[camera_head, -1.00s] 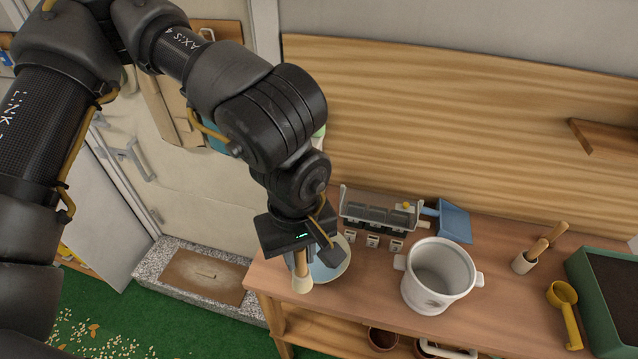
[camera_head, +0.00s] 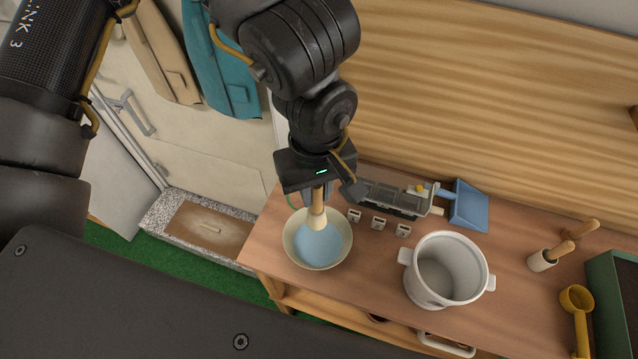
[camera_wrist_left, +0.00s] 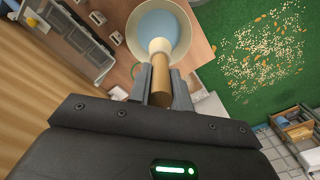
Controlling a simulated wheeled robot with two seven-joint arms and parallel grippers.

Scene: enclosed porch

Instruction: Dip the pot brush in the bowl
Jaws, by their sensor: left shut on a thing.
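My left gripper (camera_head: 318,190) is shut on the wooden handle of the pot brush (camera_head: 317,205), which points down with its pale round head lowest. The bowl (camera_head: 289,240) is cream-rimmed with light blue inside and stands at the left end of the bench. In the head view the brush head overlaps the far part of the bowl's blue inside. In the left wrist view the brush (camera_wrist_left: 160,65) also lies over the bowl (camera_wrist_left: 134,32). I cannot tell whether the head touches the blue surface. My right gripper is not in view.
A white two-handled pot (camera_head: 445,270) stands right of the bowl on the wooden bench (camera_head: 510,320). Behind are a grey tray-like holder (camera_head: 395,200), small white blocks (camera_head: 380,223) and a blue dustpan (camera_head: 468,205). A yellow scoop (camera_head: 577,305) lies at the right.

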